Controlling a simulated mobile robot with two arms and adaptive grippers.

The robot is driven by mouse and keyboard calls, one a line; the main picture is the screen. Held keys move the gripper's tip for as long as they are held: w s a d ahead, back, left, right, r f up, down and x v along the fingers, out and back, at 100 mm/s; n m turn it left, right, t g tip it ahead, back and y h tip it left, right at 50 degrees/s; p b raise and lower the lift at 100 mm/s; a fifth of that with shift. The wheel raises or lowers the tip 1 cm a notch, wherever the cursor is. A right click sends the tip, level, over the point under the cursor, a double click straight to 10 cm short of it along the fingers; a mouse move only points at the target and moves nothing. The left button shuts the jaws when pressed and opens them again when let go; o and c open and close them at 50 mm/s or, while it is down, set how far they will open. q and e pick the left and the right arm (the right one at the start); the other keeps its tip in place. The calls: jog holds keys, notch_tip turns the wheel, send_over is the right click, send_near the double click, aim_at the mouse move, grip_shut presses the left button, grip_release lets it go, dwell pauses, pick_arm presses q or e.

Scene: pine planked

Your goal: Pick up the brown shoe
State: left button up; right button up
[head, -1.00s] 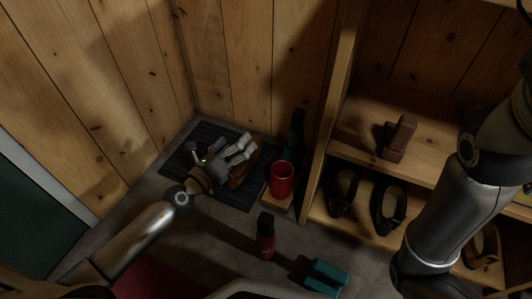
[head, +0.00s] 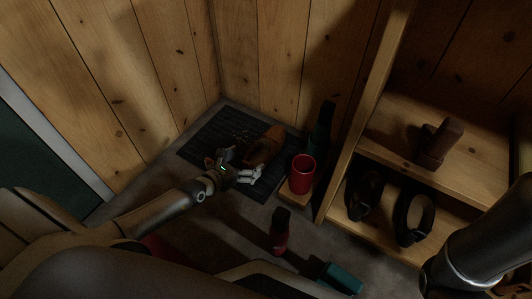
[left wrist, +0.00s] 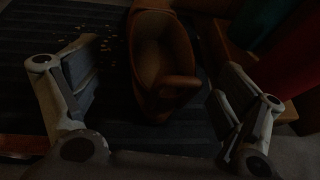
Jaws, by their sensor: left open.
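The brown shoe (head: 264,148) lies on the dark ribbed mat (head: 207,131) in the corner. In the left wrist view the shoe (left wrist: 163,50) stands between my two spread fingers, its opening facing the camera and its lower end near the palm. My left gripper (head: 247,174) is open just on the near side of the shoe in the head view; it also shows in the left wrist view (left wrist: 157,62). Neither finger visibly touches the shoe. My right arm comes in at the lower right of the head view; its gripper is out of the picture.
A red cup (head: 302,174) stands on a wooden block right of the shoe, a dark green bottle (head: 321,132) behind it. A red bottle (head: 280,232) and a teal box (head: 342,279) are on the floor. A wooden shelf (head: 398,139) with footwear stands right. Crumbs dot the mat.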

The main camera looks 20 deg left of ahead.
aim_at(254, 157)
pick_arm(q)
jog(key=b+x, duration=0.2)
jog(key=x, duration=0.1)
jog(key=shift+f+b, duration=0.4)
jog(key=shift+w+d+b, duration=0.2)
jog(key=shift+w+b, duration=0.15)
jog(key=shift+w, duration=0.3)
jog(key=c, duration=1.3)
